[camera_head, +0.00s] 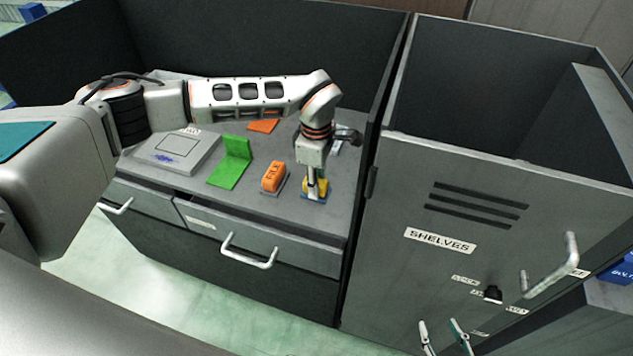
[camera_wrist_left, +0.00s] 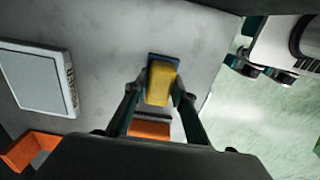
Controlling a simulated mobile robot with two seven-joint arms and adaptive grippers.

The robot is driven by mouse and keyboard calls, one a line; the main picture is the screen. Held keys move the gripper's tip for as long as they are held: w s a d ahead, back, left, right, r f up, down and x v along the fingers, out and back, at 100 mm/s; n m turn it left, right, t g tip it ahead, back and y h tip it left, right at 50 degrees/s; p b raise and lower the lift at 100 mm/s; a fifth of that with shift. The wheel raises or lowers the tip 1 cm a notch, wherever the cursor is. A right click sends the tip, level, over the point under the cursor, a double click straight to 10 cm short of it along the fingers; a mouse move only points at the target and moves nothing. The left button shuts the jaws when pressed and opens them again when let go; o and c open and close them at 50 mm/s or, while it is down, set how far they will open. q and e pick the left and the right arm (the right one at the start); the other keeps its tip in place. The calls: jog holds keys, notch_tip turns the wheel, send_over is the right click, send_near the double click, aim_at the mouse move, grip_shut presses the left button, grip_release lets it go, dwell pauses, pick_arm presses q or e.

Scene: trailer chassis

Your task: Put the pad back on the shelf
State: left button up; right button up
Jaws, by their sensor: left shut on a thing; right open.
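My left gripper (camera_head: 316,178) points down at the counter's right part. It is shut on a yellow block (camera_head: 321,187) with a blue base; in the left wrist view the yellow block (camera_wrist_left: 160,83) sits between the fingers. The base appears to be at the counter surface; I cannot tell if it touches. My right gripper (camera_head: 445,338) is open and empty at the bottom, in front of the cabinet door. The closed grey door (camera_head: 450,205) is labelled SHELVES, so the shelves behind it are hidden. A flat pale device (camera_head: 180,150) lies on the counter's left.
A door handle (camera_head: 553,268) and drawer handle (camera_head: 248,252) stick out.

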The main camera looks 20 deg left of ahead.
pick_arm(q)
jog(key=o, duration=1)
jog(key=shift+f, duration=0.1)
notch_tip(320, 180, up, 12)
jog(key=shift+r+b, duration=0.2)
jog(key=shift+b, duration=0.2)
